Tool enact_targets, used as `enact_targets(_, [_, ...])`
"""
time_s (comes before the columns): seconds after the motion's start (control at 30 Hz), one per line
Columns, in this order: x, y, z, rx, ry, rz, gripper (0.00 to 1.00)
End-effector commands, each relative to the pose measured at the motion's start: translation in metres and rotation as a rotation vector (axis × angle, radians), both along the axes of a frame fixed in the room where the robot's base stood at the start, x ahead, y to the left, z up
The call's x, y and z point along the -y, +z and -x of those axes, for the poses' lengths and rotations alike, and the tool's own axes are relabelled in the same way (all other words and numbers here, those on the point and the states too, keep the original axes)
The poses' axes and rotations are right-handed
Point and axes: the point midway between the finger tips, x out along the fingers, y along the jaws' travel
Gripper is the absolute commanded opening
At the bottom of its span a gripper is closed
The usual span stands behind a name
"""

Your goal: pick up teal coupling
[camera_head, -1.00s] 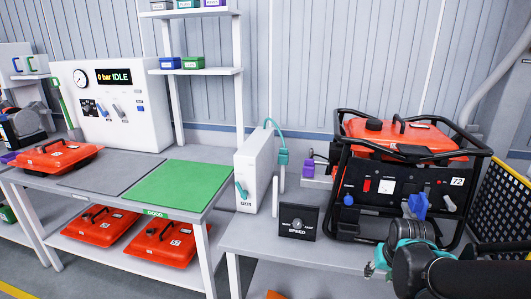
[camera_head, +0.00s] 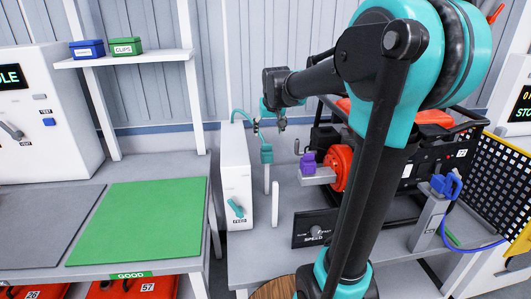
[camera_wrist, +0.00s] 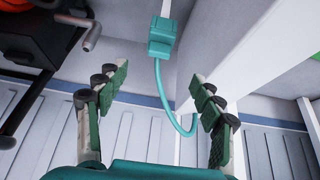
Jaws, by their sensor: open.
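The teal coupling (camera_head: 266,153) sits upright on a thin white post beside the white feed box (camera_head: 235,180), and a teal hose (camera_head: 240,114) arches from it toward the box. In the wrist view the coupling (camera_wrist: 162,38) is near the top centre, ahead of and between my open fingers, apart from both. The hose (camera_wrist: 165,95) hangs in a loop between the fingers there.
The generator (camera_head: 430,150) in its black frame stands right of the post, partly behind my arm. A purple part (camera_head: 308,162) on a small ledge is close to the coupling. The SPEED panel (camera_head: 313,229) stands in front. The green mat (camera_head: 140,220) is clear.

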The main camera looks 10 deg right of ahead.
Motion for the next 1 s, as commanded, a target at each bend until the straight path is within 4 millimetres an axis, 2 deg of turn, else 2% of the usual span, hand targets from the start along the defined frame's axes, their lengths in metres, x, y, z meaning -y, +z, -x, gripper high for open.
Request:
enact_targets(0.3, [0.000,-0.054,-0.031,0.000,0.000,0.000,0.67])
enact_targets(0.5, [0.000,-0.082,-0.046,0.000,0.001,0.000,0.67])
enact_targets(0.83, [0.000,-0.100,-0.057,0.000,0.001,0.000,0.67])
enact_targets(1.0, [0.000,-0.118,-0.070,0.000,0.000,0.000,0.67])
